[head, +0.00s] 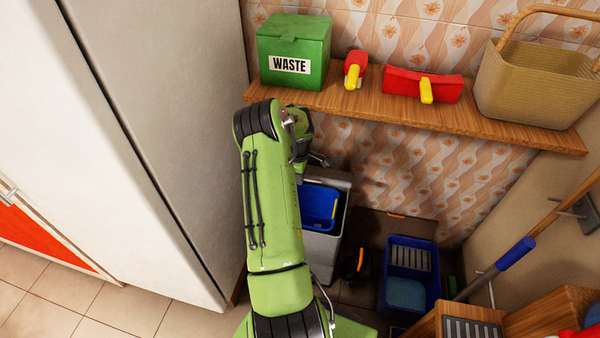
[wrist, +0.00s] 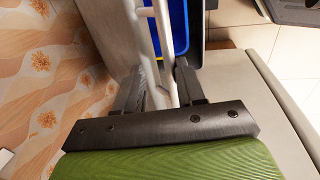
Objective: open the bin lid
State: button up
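The grey bin (head: 325,247) stands low below the shelf, with a blue inner bucket (head: 319,203) exposed. A grey panel (head: 335,178), apparently its lid, stands raised at the bin's back, toward the wall. My gripper (head: 318,158) is just above and beside this panel, partly hidden behind my green arm. In the wrist view, two pale thin bars run between dark finger parts of my gripper (wrist: 160,90), in front of the blue bucket (wrist: 181,25). I cannot tell whether the gripper touches the panel or is shut.
A wooden shelf (head: 440,120) above holds a green waste box (head: 294,50), red-and-yellow items and a basket (head: 535,85). A tall white cabinet (head: 165,110) stands left. A blue bucket (head: 409,275) and a blue-handled pole (head: 515,254) are at right. Tiled floor (head: 60,300) is clear front left.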

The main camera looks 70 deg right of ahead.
jog(key=a+r+p, duration=0.3)
jog(key=r, duration=1.2)
jog(key=shift+s+r, duration=0.25)
